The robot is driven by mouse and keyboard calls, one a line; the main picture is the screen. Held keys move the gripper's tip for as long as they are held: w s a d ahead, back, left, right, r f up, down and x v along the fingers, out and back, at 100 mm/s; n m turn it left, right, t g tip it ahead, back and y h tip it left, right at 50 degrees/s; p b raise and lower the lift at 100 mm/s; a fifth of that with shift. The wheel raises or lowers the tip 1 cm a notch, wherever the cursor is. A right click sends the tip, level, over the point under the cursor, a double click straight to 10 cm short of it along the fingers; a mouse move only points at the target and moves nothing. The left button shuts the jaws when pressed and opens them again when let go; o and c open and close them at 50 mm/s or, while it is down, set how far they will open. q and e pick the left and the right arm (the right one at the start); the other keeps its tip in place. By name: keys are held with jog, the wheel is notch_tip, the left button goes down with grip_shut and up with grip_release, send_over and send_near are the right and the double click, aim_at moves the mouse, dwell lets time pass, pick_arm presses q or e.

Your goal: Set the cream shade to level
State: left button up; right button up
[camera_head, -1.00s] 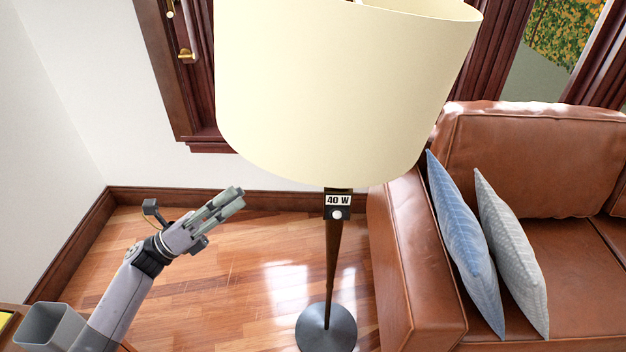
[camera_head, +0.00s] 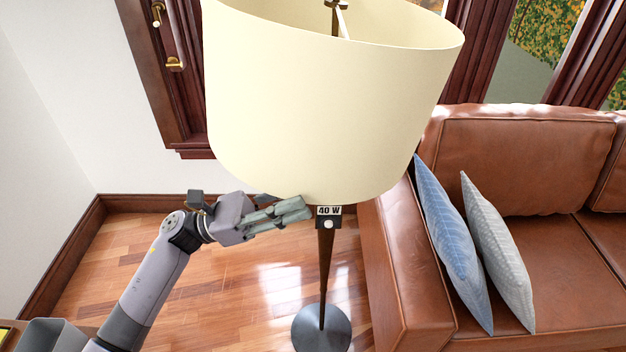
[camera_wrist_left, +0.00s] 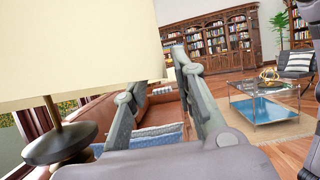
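The cream shade (camera_head: 320,110) sits on the floor lamp, and its upper rim slants down toward the right in the head view. A "40 W" label (camera_head: 329,211) is just under it on the dark lamp pole (camera_head: 326,260). The shade's lower edge also crosses the left wrist view (camera_wrist_left: 75,50). My left gripper (camera_head: 300,208) is just below the shade's lower edge, left of the pole. In the wrist view its fingers (camera_wrist_left: 157,75) are apart with nothing clearly between them. I cannot tell whether they touch the shade. My right gripper is not in view.
A brown leather sofa (camera_head: 530,160) with a blue cushion (camera_head: 450,240) and a grey cushion (camera_head: 497,255) stands right of the lamp. The round lamp base (camera_head: 322,330) rests on the wood floor. A dark-framed window (camera_head: 160,80) is behind. A glass table (camera_wrist_left: 265,105) shows in the wrist view.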

aim_at(314, 202)
pick_arm(q)
jog(key=shift+p+x, duration=0.6)
jog(key=shift+x, duration=1.4)
jog(key=shift+c, duration=0.4)
grip_shut()
jog(key=shift+f, duration=0.1)
